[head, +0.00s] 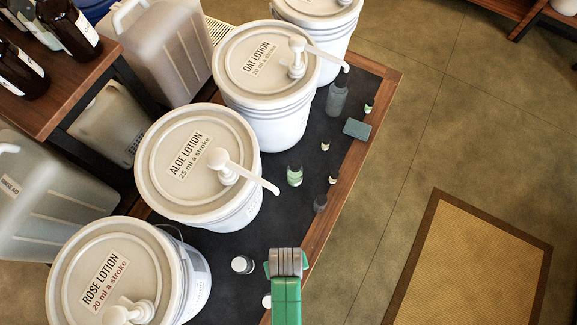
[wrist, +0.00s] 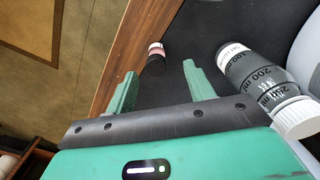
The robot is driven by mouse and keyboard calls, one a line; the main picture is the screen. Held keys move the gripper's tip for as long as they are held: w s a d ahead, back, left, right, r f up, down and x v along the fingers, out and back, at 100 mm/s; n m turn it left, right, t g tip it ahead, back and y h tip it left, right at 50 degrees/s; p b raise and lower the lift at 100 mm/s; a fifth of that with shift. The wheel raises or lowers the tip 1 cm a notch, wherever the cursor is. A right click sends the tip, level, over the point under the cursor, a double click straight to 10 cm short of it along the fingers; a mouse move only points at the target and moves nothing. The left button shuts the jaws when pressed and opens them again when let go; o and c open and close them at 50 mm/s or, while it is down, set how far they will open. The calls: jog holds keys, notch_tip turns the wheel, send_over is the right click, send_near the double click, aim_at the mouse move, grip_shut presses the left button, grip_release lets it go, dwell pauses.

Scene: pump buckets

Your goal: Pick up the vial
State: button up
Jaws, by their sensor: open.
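In the wrist view a small vial (wrist: 155,57), dark with a pale pink-white band, stands on the black mat near the wooden edge. My gripper (wrist: 159,62) is open, and the vial shows between and just beyond its two green fingertips, with nothing held. In the head view my gripper (head: 286,265) is over the front right edge of the table. A small pale vial (head: 267,301) partly shows beside my arm; I cannot tell for sure that it is the same one.
A white-capped bottle with ml marks (wrist: 255,75) stands right of the fingers; a white-capped bottle (head: 242,265) shows in the head view. Pump buckets (head: 178,160) line the left. Several small bottles, including a dark one (head: 320,204), and a teal block (head: 357,129) stand farther back.

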jog(key=f, duration=0.7)
jog(key=shift+w+d+f, duration=0.2)
jog(key=shift+d+f, duration=0.05)
jog(key=shift+f, duration=0.05)
jog(key=c, duration=1)
